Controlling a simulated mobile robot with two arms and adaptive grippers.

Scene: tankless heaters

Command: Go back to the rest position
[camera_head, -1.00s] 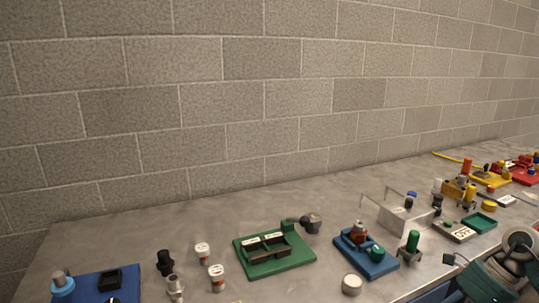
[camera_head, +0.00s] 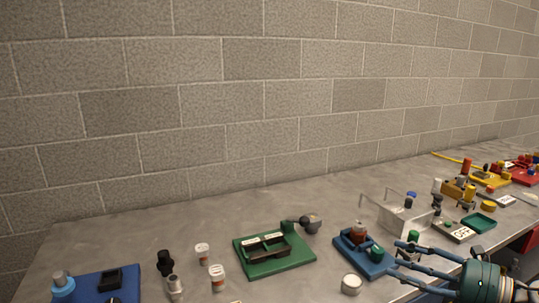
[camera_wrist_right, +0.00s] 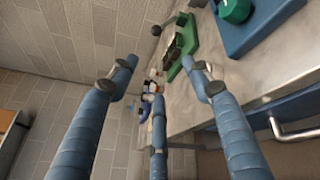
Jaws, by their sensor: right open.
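My right gripper (camera_head: 402,256) comes in from the lower right in the head view, over the front edge of the table. Its blue-grey fingers are spread apart and point left, near the blue fixture. In the right wrist view the fingers (camera_wrist_right: 160,88) are open with nothing between them. Beyond them the wrist view shows the table edge, the green fixture (camera_wrist_right: 180,48) and the blue fixture (camera_wrist_right: 258,22). My left gripper is not in view.
The grey table (camera_head: 130,235) holds a blue fixture (camera_head: 365,262), a green fixture (camera_head: 272,262), white jars (camera_head: 217,277), a clear stand (camera_head: 405,216) and another blue fixture (camera_head: 105,285). Yellow (camera_head: 490,182) and red fixtures stand far right. A brick wall (camera_head: 250,100) rises behind.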

